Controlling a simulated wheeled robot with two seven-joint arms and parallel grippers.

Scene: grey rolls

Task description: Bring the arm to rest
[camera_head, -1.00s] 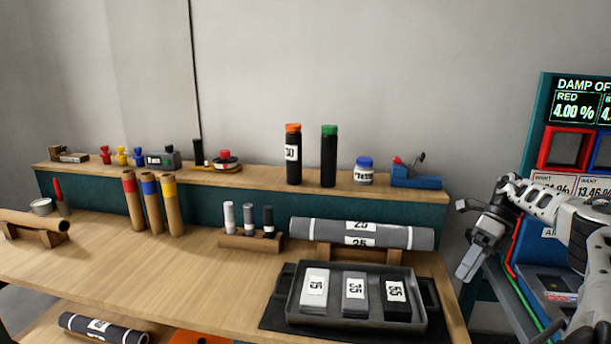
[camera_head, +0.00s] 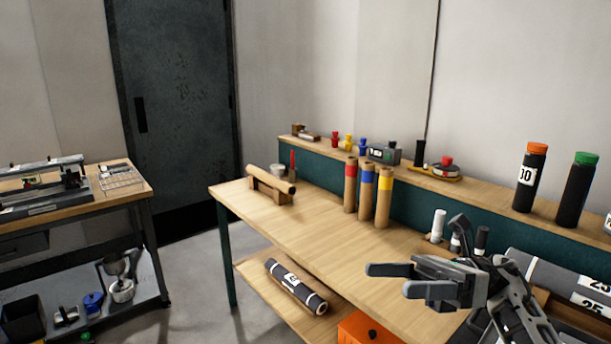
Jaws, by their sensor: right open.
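My right gripper (camera_head: 392,280) is in the lower right of the head view, its two fingers pointing left and spread apart. Nothing is between the fingers. It hangs in front of the right part of the wooden workbench (camera_head: 290,225), and its arm hides part of the bench and of the grey roll marked 25 (camera_head: 570,283). My left gripper is not in view.
Small white, grey and black cylinders (camera_head: 438,225) stand beside the arm. A roll marked with a label (camera_head: 297,284) lies on the lower shelf. A second bench (camera_head: 120,185) stands left; floor between is clear.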

